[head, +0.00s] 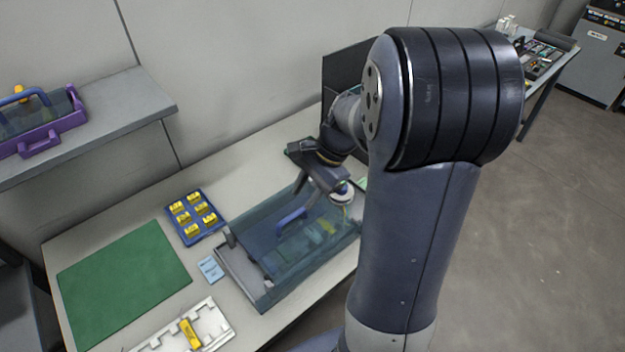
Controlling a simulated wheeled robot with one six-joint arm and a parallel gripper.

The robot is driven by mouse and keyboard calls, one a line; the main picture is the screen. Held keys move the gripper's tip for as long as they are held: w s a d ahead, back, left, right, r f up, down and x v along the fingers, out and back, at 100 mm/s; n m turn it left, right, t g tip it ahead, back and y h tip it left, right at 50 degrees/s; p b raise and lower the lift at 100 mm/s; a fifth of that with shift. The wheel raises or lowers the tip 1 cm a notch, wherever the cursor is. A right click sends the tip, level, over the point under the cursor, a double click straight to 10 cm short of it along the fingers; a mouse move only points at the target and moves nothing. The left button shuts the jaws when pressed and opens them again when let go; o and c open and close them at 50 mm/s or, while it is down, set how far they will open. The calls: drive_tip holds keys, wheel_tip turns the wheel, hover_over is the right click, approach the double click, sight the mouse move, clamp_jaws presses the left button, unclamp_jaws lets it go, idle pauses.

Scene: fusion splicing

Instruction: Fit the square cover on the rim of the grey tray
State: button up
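The grey tray (236,279) stands on the table in the head view. A clear blue-tinted cover (275,265) with a blue handle (291,221) is over it; the tray's left end shows past the cover. I cannot tell whether the cover is seated on the rim. My gripper (338,187) is above the tray's right end, apart from the handle. A white round item (342,193) is at its fingertips. I cannot tell whether the fingers are shut on it. My arm hides the tray's right end.
A green mat (122,283), a blue holder (184,232) with several yellow pieces, a light blue card (211,269) and a white tray (213,325) lie left of the grey tray. A dark panel (343,72) stands behind. A purple tray (40,144) sits on the shelf (125,99).

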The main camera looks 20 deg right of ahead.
sight(293, 214)
drive_tip(key=v, duration=0.4)
drive_tip(key=x, duration=1.2)
wheel_tip(293, 214, up, 3)
drive_tip(key=shift+f, duration=0.1)
drive_tip(key=shift+r, duration=0.5)
